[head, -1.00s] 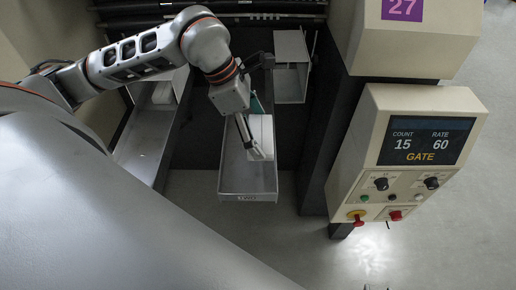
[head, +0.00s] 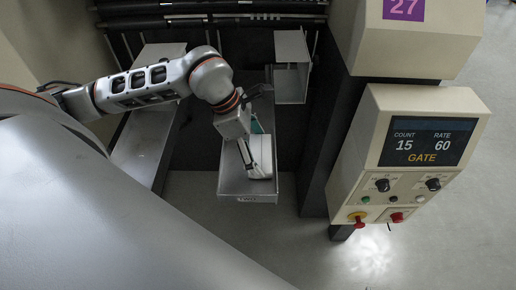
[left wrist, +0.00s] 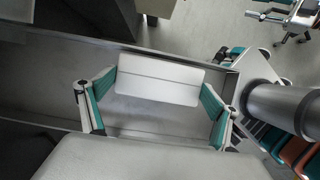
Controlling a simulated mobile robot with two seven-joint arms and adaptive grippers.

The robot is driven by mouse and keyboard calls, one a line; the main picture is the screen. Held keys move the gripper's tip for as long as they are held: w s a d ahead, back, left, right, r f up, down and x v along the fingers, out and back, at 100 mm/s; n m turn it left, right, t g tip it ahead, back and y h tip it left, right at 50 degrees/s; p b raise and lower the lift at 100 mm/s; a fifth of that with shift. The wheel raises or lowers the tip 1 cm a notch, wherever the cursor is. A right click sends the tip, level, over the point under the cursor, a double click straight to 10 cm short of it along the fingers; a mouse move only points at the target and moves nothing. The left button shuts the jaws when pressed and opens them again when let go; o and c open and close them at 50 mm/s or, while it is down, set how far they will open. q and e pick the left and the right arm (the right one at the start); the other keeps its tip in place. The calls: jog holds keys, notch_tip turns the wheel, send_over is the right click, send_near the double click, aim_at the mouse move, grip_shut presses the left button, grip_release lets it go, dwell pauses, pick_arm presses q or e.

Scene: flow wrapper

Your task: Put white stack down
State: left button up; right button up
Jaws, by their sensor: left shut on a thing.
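The white stack (head: 262,152) is a pale block inside the grey tray marked TWO (head: 248,198), near the tray's front end. My left gripper (head: 250,168) is shut on the white stack. In the left wrist view the white stack (left wrist: 160,78) lies between the two teal-lined fingers of the gripper (left wrist: 155,98), with the tray floor around it. I cannot tell whether its underside touches the tray floor. The stack's left side is partly hidden by the gripper in the head view. My right gripper is not in view.
Another grey tray (head: 140,150) lies to the left, partly behind my left arm. An open grey box (head: 291,68) stands behind to the right. A control panel (head: 405,155) reading COUNT 15, RATE 60, GATE stands at right. The floor in front is clear.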

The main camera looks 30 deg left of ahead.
pick_arm(q)
jog(key=o, duration=0.7)
jog(key=shift+c, duration=0.2)
jog(key=shift+r, duration=0.2)
jog(key=v, duration=1.2)
jog(key=shift+p, duration=0.3)
jog(key=shift+d, duration=0.1)
